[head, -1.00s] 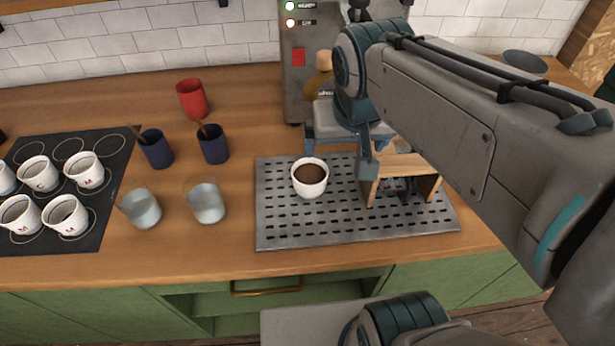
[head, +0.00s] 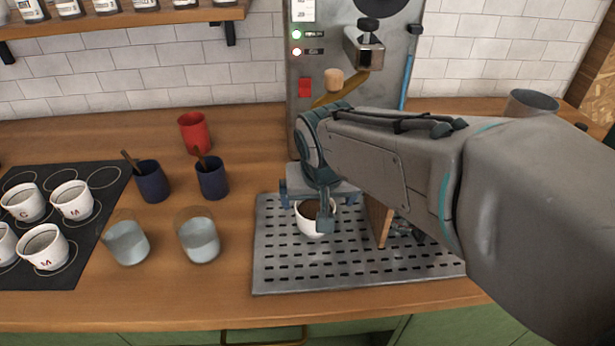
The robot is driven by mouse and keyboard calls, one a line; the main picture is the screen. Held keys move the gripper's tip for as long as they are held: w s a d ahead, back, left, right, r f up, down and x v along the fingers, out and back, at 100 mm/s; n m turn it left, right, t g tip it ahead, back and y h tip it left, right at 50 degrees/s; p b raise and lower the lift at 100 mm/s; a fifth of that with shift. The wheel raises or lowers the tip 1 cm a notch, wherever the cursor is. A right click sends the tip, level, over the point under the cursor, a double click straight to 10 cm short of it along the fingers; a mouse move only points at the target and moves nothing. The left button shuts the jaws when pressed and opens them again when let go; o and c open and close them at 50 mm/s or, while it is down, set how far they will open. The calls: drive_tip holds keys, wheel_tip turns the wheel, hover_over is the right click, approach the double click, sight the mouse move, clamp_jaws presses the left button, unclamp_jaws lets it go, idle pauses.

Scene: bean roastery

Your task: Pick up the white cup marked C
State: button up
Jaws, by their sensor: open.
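A white cup with dark coffee (head: 308,222) stands upright on the metal drip tray (head: 280,272). No letter shows on its visible side. My gripper (head: 306,208) is open at this cup, with one finger in front of it; whether the fingers touch it I cannot tell. The gripper and arm hide part of the cup. On the black mat (head: 52,279) at the left stand several more white cups. The back left one (head: 22,213) bears a small mark that looks like C or G. Two others, the right one (head: 74,208) and the front one (head: 42,258), seem marked M.
A wooden stand (head: 377,219) is close to the right of the coffee cup, partly behind my arm. The coffee machine (head: 330,75) rises behind. Two glasses (head: 128,245), two blue cups (head: 152,183) and a red cup (head: 194,133) stand between mat and tray.

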sight(313, 218)
drive_tip(key=shift+a+x, duration=0.2)
drive_tip(key=shift+x, duration=2.85)
drive_tip(key=shift+s, duration=0.15)
drive_tip(key=c, duration=1.4)
drive_tip(key=shift+c, duration=0.2)
